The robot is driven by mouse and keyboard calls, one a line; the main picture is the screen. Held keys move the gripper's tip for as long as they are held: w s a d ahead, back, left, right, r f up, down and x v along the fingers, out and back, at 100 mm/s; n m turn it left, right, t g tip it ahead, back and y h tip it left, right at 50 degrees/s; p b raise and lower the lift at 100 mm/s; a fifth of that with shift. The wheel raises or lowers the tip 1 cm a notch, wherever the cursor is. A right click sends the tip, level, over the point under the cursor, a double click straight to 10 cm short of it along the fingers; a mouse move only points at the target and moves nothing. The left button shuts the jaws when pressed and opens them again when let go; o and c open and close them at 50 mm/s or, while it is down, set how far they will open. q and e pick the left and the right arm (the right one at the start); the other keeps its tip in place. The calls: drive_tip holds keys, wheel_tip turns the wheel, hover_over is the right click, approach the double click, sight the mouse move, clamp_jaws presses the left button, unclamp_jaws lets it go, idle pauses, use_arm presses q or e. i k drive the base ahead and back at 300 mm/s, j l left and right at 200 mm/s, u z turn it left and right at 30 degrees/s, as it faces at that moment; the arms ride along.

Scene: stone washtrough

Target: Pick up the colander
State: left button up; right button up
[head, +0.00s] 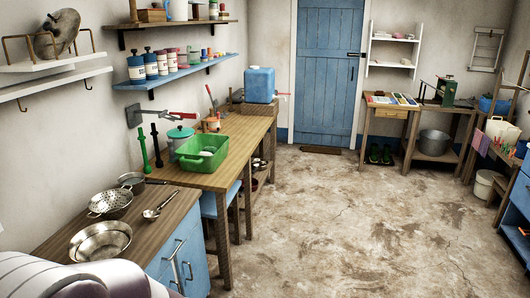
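The metal colander (110,203) with small holes and side handles sits on the wooden counter (160,222) at the left of the head view. A wide, shiny metal bowl (100,241) stands just in front of it. A small saucepan (132,181) stands close behind it. Neither of my grippers shows in this view, so I cannot see whether they are open or shut.
A ladle (158,205) lies right of the colander. A green basin (202,152) stands on the wooden table beyond. Wall shelves (60,75) hang above the left side. A pale rounded shape covers the lower left corner. The stone floor (320,220) is clear.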

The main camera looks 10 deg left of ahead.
sight(112, 204)
drive_tip(key=i+u, duration=0.15)
drive_tip(key=i, duration=0.65)
drive_tip(key=i+l+u, duration=0.15)
drive_tip(key=i, duration=0.65)
drive_tip(key=i+j+u, duration=0.1)
drive_tip(key=i+u, duration=0.2)
drive_tip(key=u, duration=0.2)
drive_tip(key=i+u, duration=0.25)
drive_tip(key=u, duration=0.2)
drive_tip(key=i+l+u, duration=0.1)
drive_tip(key=i+u, duration=0.2)
drive_tip(key=u, duration=0.2)
drive_tip(key=i+l+u, duration=0.2)
drive_tip(key=u, duration=0.3)
drive_tip(key=i+l+u, duration=0.1)
drive_tip(key=i+u, duration=0.25)
drive_tip(key=i+l+u, duration=0.15)
drive_tip(key=i+u, duration=0.15)
